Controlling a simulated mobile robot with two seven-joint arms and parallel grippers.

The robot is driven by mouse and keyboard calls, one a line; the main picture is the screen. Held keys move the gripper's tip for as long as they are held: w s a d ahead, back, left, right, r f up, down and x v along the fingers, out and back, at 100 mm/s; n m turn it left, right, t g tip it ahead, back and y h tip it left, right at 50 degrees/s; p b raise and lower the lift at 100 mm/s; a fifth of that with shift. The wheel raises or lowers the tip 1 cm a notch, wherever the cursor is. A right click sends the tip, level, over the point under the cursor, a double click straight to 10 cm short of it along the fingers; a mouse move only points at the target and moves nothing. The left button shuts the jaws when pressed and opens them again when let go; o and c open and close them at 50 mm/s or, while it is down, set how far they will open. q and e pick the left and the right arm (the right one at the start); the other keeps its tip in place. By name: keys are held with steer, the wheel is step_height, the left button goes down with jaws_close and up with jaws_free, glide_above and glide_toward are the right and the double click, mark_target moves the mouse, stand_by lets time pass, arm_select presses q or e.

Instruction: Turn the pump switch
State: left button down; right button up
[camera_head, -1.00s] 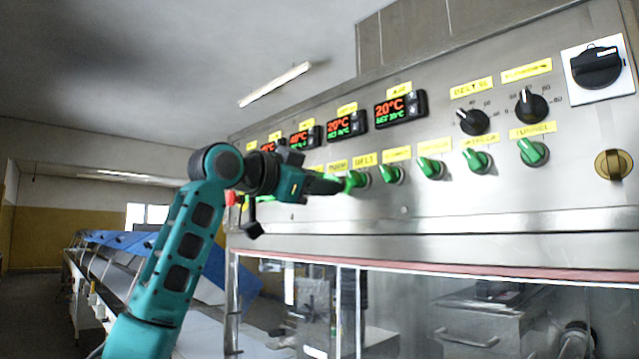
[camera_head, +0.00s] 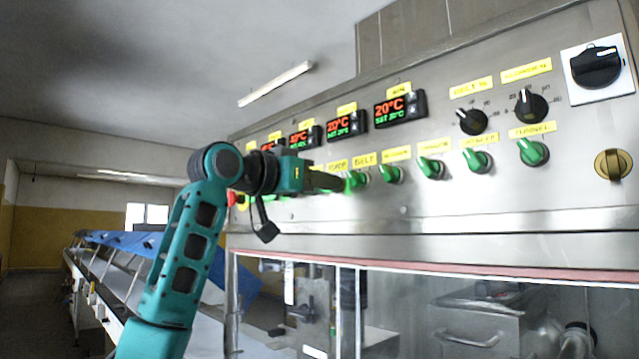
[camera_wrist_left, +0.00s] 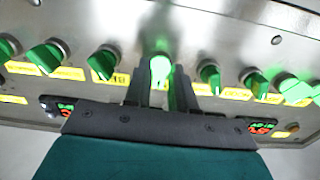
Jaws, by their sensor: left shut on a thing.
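My left gripper (camera_head: 340,184) reaches in from the left to the row of green switches. In the left wrist view its two dark fingers (camera_wrist_left: 161,82) are shut on a lit green switch, the pump switch (camera_wrist_left: 160,66). The yellow PUMP label (camera_head: 337,168) shows just above the fingers in the head view, where the gripper hides the switch. The held knob looks about upright in the wrist view, while its neighbours are slanted. My right gripper is not in view.
The BELT switch (camera_head: 355,180) is close beside the fingers, with more green switches in the row. Above are red and green temperature displays (camera_head: 400,108) and black dials (camera_head: 531,105). A red button (camera_head: 232,199) sits near my wrist. Glass panels are below.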

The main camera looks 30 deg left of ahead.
arm_select(q)
steer(key=n, duration=0.6)
steer(key=shift+n, duration=0.3)
stand_by(0.4)
steer(key=c, duration=1.2)
jaws_free()
steer(key=shift+o, duration=0.2)
steer(key=b+v, duration=0.3)
steer(key=v, duration=1)
